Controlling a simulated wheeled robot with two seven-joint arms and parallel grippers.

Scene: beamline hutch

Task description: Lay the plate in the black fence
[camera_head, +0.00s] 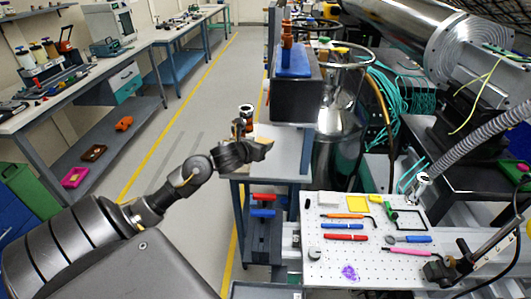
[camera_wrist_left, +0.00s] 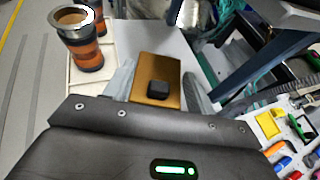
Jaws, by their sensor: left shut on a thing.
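The plate (camera_wrist_left: 150,66) is a flat gold-brown piece with a black knob on it. My left gripper (camera_wrist_left: 158,84) is shut on it, with one grey finger on each side. In the head view my left gripper (camera_head: 258,150) is over the small pale table, left of the white perforated board, and the plate is mostly hidden by the gripper there. The black fence (camera_head: 424,222) is a thin black frame at the right back part of that board. The plate is apart from it. My right gripper is not in view.
The white perforated board (camera_head: 315,274) carries a yellow square (camera_head: 357,203), several coloured tools and a purple patch (camera_head: 349,272). An orange-brown cup (camera_wrist_left: 82,50) stands close to my left gripper. A dark block (camera_head: 298,95) stands behind. Floor at left is clear.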

